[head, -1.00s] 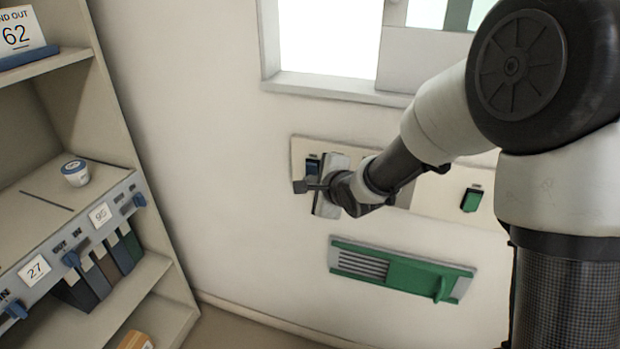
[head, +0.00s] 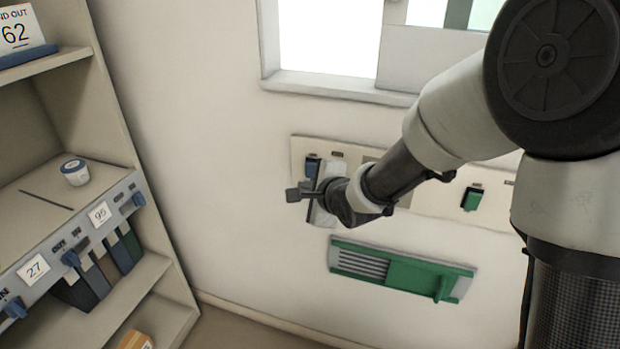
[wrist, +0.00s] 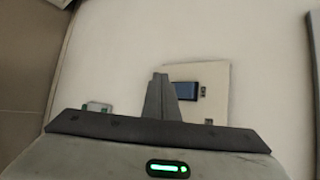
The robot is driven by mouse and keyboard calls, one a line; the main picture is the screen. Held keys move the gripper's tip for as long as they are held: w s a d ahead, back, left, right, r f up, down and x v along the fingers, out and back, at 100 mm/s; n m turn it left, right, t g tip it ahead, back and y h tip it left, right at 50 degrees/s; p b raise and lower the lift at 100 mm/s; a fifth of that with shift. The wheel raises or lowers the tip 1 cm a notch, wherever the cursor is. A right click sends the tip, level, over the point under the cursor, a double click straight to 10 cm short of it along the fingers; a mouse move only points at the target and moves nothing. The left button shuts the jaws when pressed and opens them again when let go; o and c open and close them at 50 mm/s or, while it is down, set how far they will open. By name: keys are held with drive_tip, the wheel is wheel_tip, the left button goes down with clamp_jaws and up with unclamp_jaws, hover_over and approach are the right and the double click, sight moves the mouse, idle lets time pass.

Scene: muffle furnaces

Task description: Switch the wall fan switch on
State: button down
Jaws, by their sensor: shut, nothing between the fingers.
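A pale panel (head: 403,198) on the wall carries a blue rocker switch (head: 312,168) at its left end and a green rocker switch (head: 472,198) farther right. The labels are too small to read, so I cannot tell which one is for the fan. My gripper (head: 294,194) is shut and empty, in front of the panel's left end, just below and left of the blue switch in the head view. In the wrist view, the shut fingers (wrist: 160,80) are beside the blue switch (wrist: 186,91), overlapping its plate (wrist: 222,80). I cannot tell whether they touch.
A green sliding vent (head: 402,270) is on the wall below the panel. A window with a sill (head: 335,87) is above it. At left stands a shelf unit (head: 95,215) with blue knobs, number cards and a small round tub (head: 75,173).

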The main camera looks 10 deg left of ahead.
drive_tip(key=shift+s+a+r, duration=0.1)
drive_tip(key=shift+s+r, duration=0.1)
drive_tip(key=shift+s, duration=1.4)
drive_tip(key=s+d+r+n+h, duration=0.2)
drive_tip(key=d+r+n, duration=0.15)
drive_tip(key=d, duration=0.55)
drive_tip(key=s+d+r+n+h, duration=0.2)
drive_tip(key=d+r+n+h, duration=0.15)
drive_tip(key=d, duration=0.55)
drive_tip(key=s+d+r+n+g+h, duration=0.15)
drive_tip(key=s+d+n, duration=0.25)
drive_tip(key=s+d, duration=0.4)
drive_tip(key=s+d+r+n+g, duration=0.2)
drive_tip(key=s+d+n, duration=0.25)
drive_tip(key=s, duration=0.65)
wheel_tip(320, 180, up, 22)
drive_tip(key=p, duration=2.1)
drive_tip(key=shift+d+f, duration=0.15)
drive_tip(key=shift+d, duration=0.05)
drive_tip(key=shift+w, duration=0.1)
